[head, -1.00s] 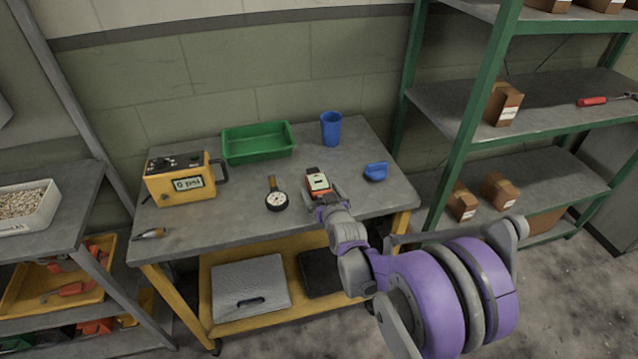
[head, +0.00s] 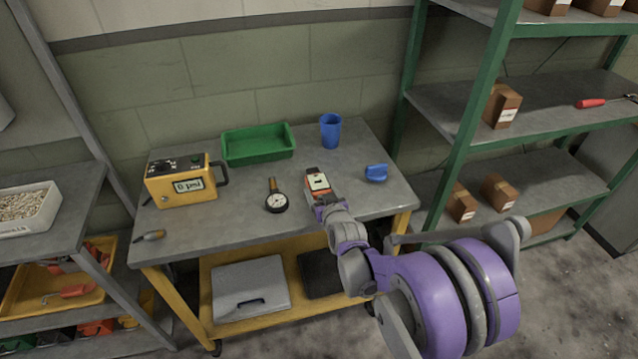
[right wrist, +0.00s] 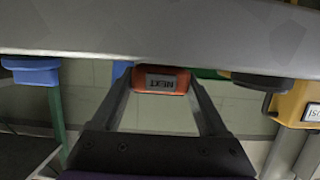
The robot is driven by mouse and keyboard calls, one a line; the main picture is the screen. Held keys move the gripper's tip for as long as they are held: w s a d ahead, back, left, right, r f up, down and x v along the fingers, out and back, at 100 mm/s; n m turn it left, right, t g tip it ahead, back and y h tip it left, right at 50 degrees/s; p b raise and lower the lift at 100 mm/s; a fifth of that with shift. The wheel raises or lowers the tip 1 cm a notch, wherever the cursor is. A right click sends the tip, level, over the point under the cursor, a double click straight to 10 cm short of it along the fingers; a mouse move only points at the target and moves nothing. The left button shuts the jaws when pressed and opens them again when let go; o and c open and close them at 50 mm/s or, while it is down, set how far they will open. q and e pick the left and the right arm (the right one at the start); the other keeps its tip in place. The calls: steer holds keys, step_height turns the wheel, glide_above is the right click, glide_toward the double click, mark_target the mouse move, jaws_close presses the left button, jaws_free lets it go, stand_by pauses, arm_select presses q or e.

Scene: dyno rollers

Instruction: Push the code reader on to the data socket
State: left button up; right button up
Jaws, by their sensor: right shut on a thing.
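The code reader (head: 317,182) is orange with a pale screen and a dark end. It is over the middle of the grey workbench. My right gripper (head: 322,198) is shut on its near end. In the right wrist view, which is upside down, the orange reader (right wrist: 161,80) sits between the fingertips of my right gripper (right wrist: 160,88). I cannot tell whether it touches the bench top. I can make out no data socket in either view. My left gripper is not in view.
On the workbench (head: 220,230) stand a yellow box with a display (head: 181,183), a green tray (head: 258,145), a blue cup (head: 330,130), a round gauge (head: 276,202) and a blue object (head: 376,173). A green-framed shelf (head: 470,125) stands to the right.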

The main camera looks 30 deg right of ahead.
steer(key=shift+r+p, duration=1.75)
steer(key=shift+r, duration=0.85)
steer(key=shift+f, duration=0.1)
